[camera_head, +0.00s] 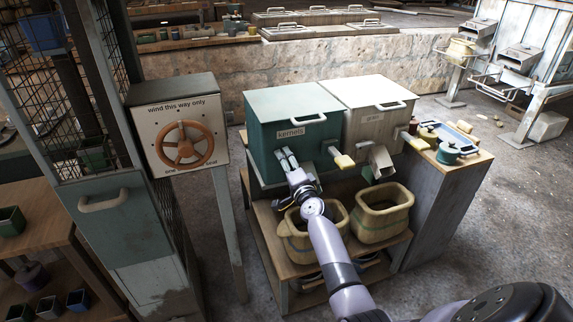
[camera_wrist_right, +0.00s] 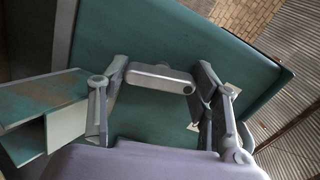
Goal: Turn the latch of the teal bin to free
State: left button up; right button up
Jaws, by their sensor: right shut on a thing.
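The teal bin (camera_head: 308,146) has a "kernels" label and a lid with a bar handle, and stands at the left on the wooden stand. My right gripper (camera_head: 287,160) is at the bin's front face, below the label. In the wrist view the bin's teal face (camera_wrist_right: 150,45) fills the background. There the right gripper's fingers (camera_wrist_right: 160,88) stand at both ends of a short grey metal latch (camera_wrist_right: 160,78) with rounded ends, shut on it. In the head view the gripper hides the latch. My left gripper is not in view.
A pale bin (camera_head: 372,125) stands against the teal one at the right. Yellow-tipped levers (camera_head: 344,161) and a grey chute (camera_head: 381,161) stick out in front. Two tan tubs (camera_head: 382,212) sit on the shelf below. A post-mounted box with an orange handwheel (camera_head: 185,146) stands at the left.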

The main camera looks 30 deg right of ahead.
jog(key=shift+m, duration=1.2)
jog(key=o, duration=1.2)
jog(key=v, duration=1.2)
jog(key=shift+a, duration=0.1)
